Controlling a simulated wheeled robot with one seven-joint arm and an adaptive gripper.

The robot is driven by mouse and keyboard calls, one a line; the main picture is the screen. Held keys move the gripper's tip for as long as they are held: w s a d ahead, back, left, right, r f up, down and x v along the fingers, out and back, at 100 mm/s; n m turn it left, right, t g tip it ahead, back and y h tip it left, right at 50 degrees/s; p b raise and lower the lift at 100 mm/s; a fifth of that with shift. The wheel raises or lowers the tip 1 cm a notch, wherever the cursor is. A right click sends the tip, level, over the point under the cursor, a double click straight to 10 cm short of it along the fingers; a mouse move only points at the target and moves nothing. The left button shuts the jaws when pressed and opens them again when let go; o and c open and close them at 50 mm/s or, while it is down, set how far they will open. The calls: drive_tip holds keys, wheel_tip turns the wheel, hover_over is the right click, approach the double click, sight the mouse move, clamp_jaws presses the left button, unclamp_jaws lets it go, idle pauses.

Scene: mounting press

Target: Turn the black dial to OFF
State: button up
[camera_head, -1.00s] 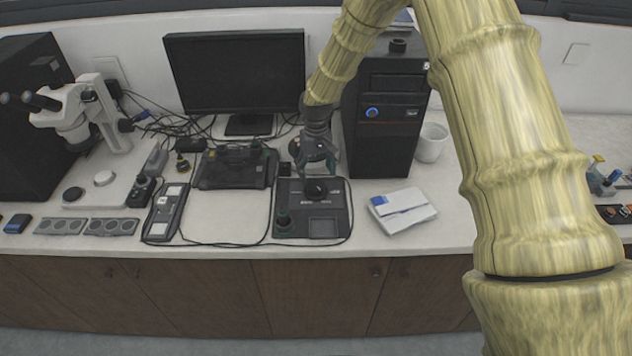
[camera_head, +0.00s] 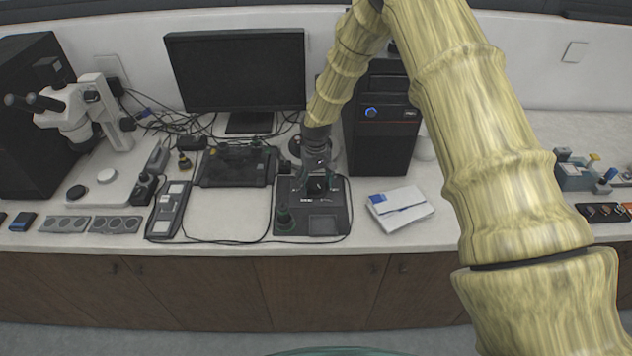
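The black dial (camera_head: 317,186) sits on the upper part of a dark control box (camera_head: 335,207) on the white counter. My gripper (camera_head: 317,184) points down at the dial, with its fingers around or just over it. The fingers partly hide the dial. The view is too small to tell whether they touch it or how far apart they are. The dial's markings, including OFF, cannot be read. A dark green knob (camera_head: 284,216) stands at the lower left of the same box.
A second dark device (camera_head: 236,166) lies left of the box, with a grey handset-like unit (camera_head: 168,210) further left. A monitor (camera_head: 236,70) and a black computer tower (camera_head: 384,135) stand behind. A white-and-blue box (camera_head: 400,208) lies right. Cables run around the control box.

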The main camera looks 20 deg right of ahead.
drive_tip(key=c, duration=0.9)
drive_tip(key=shift+n, duration=0.4)
drive_tip(key=n+b, duration=0.2)
drive_tip(key=n, duration=0.2)
drive_tip(key=shift+n, duration=0.3)
drive_tip(key=n+b, duration=0.1)
drive_tip(key=n, duration=0.5)
drive_tip(key=shift+b, duration=0.4)
drive_tip(key=shift+n, duration=0.4)
drive_tip(key=o, duration=1)
